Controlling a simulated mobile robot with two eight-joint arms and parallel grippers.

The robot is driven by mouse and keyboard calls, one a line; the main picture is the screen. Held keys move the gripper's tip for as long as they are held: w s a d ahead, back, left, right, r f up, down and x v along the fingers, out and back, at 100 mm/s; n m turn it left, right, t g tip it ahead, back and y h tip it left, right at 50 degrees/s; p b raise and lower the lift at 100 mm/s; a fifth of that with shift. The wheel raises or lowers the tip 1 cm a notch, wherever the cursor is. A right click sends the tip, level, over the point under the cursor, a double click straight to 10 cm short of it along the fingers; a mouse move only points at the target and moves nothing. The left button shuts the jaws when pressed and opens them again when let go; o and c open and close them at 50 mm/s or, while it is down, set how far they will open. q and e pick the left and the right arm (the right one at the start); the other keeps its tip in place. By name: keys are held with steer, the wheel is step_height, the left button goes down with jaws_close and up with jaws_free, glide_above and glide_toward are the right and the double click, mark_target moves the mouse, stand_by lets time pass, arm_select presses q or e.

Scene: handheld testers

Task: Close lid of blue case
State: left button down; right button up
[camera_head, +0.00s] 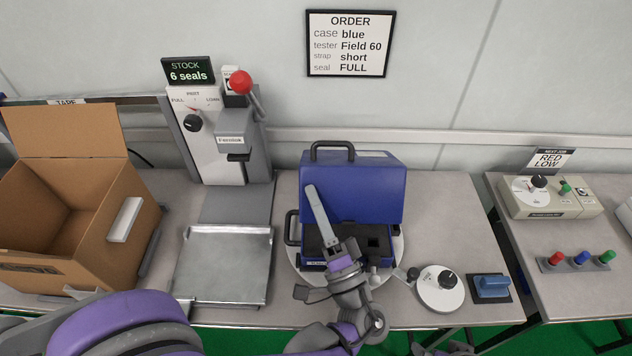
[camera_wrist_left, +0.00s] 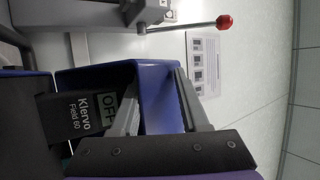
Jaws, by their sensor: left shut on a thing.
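The blue case (camera_head: 290,228) stands on a round pale turntable, its lid (camera_head: 365,185) raised at a steep angle behind the base. Its dark inside is partly hidden by my arm. My left gripper (camera_head: 311,190) is at the lid's left side, in front of it. In the left wrist view, the gripper (camera_wrist_left: 158,85) is shut on the blue lid (camera_wrist_left: 158,108), which shows between its two fingers. A dark tester (camera_wrist_left: 80,115) marked "Klervo Field 60", with a display reading OFF, shows beside the fingers.
A seal press (camera_head: 235,130) with a red-knobbed lever stands behind left, with a metal plate (camera_head: 222,265) before it. An open cardboard box (camera_head: 80,265) is at far left. A round dial (camera_head: 440,288) and a blue block (camera_head: 491,287) sit right of the case.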

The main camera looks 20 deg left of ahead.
arm_select(q)
steer(key=s+f+b, duration=0.1)
steer(key=f+b, duration=0.1)
steer(key=s+f, duration=0.1)
steer(key=f, duration=0.1)
steer(key=shift+s+d+b, duration=0.35)
steer(key=shift+d+b, duration=0.05)
steer(key=shift+s+d+f+n+y+b, duration=0.1)
steer(key=shift+s+f+n+y+b, duration=0.25)
steer(key=shift+f+b, duration=0.25)
arm_select(e)
step_height(320, 180, down, 6)
steer(key=shift+w+r, duration=0.15)
steer(key=shift+r, duration=0.1)
arm_select(q)
steer(key=shift+r, duration=0.1)
